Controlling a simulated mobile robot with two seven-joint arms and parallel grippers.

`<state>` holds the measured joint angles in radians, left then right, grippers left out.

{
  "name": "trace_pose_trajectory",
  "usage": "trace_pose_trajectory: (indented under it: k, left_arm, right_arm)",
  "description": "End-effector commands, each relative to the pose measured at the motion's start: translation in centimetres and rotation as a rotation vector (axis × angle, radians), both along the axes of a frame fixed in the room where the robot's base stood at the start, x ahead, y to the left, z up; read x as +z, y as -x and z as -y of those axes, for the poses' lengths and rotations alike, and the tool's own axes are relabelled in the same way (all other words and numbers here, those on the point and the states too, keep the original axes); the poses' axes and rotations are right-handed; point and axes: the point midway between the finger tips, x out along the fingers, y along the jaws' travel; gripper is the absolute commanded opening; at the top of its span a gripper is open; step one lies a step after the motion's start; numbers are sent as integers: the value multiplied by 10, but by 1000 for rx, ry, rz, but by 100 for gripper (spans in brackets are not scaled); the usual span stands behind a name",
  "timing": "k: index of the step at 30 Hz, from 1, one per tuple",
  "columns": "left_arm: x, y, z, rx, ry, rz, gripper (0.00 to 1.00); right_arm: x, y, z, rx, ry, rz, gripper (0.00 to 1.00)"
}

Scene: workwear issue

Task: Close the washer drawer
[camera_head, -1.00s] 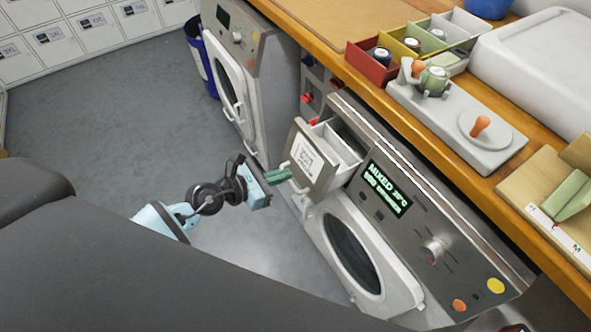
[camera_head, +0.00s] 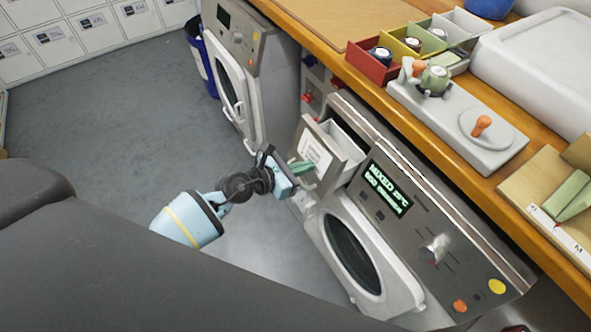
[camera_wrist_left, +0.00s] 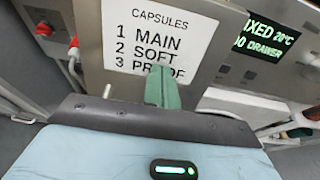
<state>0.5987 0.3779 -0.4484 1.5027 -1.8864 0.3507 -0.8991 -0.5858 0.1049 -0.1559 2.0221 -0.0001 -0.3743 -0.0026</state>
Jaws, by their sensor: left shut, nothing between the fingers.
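The washer (camera_head: 400,210) stands under the wooden counter, with a lit display reading MIXED. Its drawer (camera_head: 338,142) is partly pulled out at the upper left of its front, and the inside shows from above. The drawer front carries a white label (camera_head: 316,153); in the left wrist view the label (camera_wrist_left: 150,45) reads CAPSULES, MAIN, SOFT, PROOF. My left gripper (camera_head: 301,168) is shut and empty, its green fingertips at the drawer front. In the left wrist view the fingers (camera_wrist_left: 162,88) overlap the label's lower part; touching or just short of it, I cannot tell. My right gripper is not in view.
The washer's round door (camera_head: 350,250) is below the drawer. A second machine (camera_head: 245,75) with its door ajar and a blue bin (camera_head: 203,65) stand further left. Coloured trays and a grey board (camera_head: 455,130) lie on the counter. The floor is clear.

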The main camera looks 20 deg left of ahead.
Motion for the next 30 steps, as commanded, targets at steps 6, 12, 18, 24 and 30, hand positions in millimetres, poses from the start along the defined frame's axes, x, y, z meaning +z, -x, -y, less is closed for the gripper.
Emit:
trace_pose_trajectory:
  k: [6, 12, 18, 24, 30]
  left_arm:
    - [2, -41, 32, -1, 1, 3, 0]
    - [0, -62, 49, -2, -1, 1, 0]
    - [2, -67, 53, -1, 0, 3, 0]
    - [4, -68, 54, -1, 1, 6, 0]
    - [7, -68, 51, 0, 2, 9, 0]
  right_arm:
    - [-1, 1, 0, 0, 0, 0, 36]
    - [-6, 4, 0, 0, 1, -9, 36]
    - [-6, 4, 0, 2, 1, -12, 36]
    - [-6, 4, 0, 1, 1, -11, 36]
    - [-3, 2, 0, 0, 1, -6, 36]
